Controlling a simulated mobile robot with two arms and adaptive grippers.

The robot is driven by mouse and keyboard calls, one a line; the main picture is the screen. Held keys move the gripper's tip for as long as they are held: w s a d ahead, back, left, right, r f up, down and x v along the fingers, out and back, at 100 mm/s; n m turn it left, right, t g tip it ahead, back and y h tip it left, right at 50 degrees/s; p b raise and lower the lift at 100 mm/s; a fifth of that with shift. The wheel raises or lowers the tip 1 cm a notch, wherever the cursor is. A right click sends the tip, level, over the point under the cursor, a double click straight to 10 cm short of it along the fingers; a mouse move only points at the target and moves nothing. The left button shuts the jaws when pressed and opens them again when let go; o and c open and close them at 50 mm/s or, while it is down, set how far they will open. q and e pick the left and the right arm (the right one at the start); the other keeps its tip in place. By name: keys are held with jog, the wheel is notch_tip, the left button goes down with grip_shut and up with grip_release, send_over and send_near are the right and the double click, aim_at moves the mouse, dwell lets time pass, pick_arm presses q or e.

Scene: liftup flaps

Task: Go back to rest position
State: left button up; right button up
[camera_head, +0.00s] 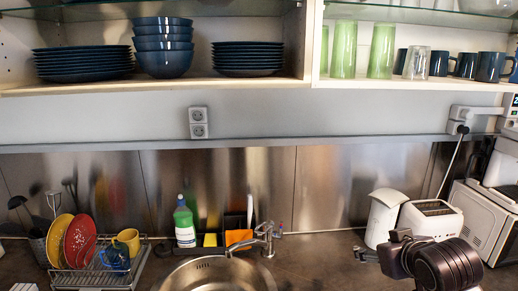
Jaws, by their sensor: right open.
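My right gripper (380,248) is at the lower right, above the counter and in front of the white kettle and toaster. Its black arm comes in from the bottom right. The jaws are open, and I see nothing held between them. My left gripper is not in view. The wall cabinet (312,45) above stands open, with its shelves and dishes showing. Its flaps cannot be made out.
The counter (320,250) holds a dish rack (95,280), a green-white bottle (184,222), a sink (215,275) with faucet (265,236), a kettle (383,215), a toaster (430,218) and a microwave (478,225). Blue plates (82,62) and green glasses (343,50) stand in the cabinet.

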jog(key=s+a+f+g, duration=0.2)
jog(key=s+a+f, duration=0.1)
jog(key=s+f, duration=0.6)
jog(key=s+a+f+g, duration=0.2)
jog(key=s+a+f, duration=0.1)
jog(key=s+f, duration=0.65)
jog(key=s+a+f+g, duration=0.1)
jog(key=s+f+g, duration=0.1)
jog(key=s+f, duration=0.35)
jog(key=s+a+f+g, duration=0.1)
jog(key=s+f, duration=0.2)
jog(key=s, duration=0.6)
notch_tip(320, 180, down, 31)
jog(key=s+g+b, duration=0.2)
jog(key=b, duration=0.3)
jog(key=s+d+f+b, duration=0.3)
jog(key=s+f, duration=1.4)
jog(key=f, duration=0.3)
jog(key=shift+f+n+g+y+b, duration=0.15)
jog(key=shift+n+g+y+b, duration=0.15)
jog(key=shift+n+g+b, duration=0.1)
